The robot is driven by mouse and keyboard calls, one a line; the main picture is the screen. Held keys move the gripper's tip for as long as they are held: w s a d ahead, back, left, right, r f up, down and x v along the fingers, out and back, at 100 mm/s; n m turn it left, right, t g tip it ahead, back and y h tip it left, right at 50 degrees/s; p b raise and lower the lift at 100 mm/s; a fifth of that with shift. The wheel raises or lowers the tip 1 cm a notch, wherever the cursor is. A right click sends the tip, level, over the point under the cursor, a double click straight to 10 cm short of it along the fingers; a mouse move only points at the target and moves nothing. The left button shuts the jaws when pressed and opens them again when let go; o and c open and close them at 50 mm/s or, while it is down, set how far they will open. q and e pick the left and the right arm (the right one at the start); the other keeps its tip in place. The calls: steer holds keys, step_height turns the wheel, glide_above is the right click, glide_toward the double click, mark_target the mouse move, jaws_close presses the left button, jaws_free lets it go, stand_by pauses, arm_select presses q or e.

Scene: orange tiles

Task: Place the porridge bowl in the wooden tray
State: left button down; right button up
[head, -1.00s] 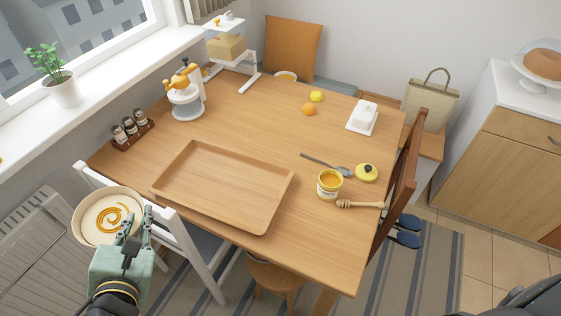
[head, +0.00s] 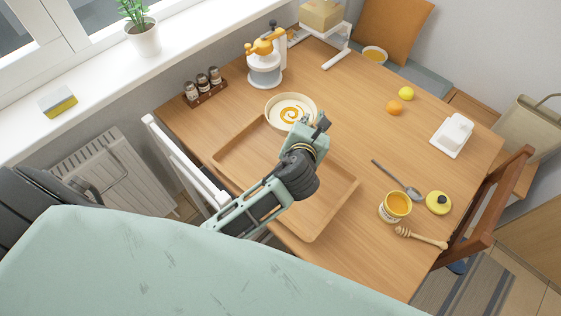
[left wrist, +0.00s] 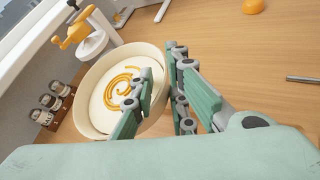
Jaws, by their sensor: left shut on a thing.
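The porridge bowl (head: 291,110) is cream with an orange swirl. It shows over the far edge of the wooden tray in the head view. My left gripper (head: 310,127) is shut on the bowl's near rim. In the left wrist view the fingers (left wrist: 158,100) pinch the rim of the bowl (left wrist: 112,92). The bowl looks about level; I cannot tell how high it is. The wooden tray (head: 322,224) lies on the table and is partly hidden by my left arm; its visible floor is empty. My right gripper is not in view.
A yellow-orange juicer (head: 265,62) and a spice rack (head: 205,92) stand beyond the bowl. A honey jar (head: 395,206), spoon (head: 398,181), honey dipper (head: 421,238) and yellow lid (head: 439,202) lie right of the tray. The table's middle right is clear.

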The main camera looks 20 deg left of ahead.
arm_select(q)
steer(key=s+a+f, duration=0.2)
steer(key=f, duration=0.1)
steer(key=s+a+f, duration=0.2)
steer(key=s+f, duration=0.1)
steer(key=s+a+f, duration=0.2)
steer(key=shift+s+a+f, duration=0.25)
steer(key=shift+f, duration=0.15)
steer(key=shift+f+b, duration=0.3)
steer(key=shift+f, duration=0.2)
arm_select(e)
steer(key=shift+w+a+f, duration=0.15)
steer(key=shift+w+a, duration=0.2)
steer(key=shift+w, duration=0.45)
arm_select(q)
steer(key=c, duration=1.7)
jaws_free()
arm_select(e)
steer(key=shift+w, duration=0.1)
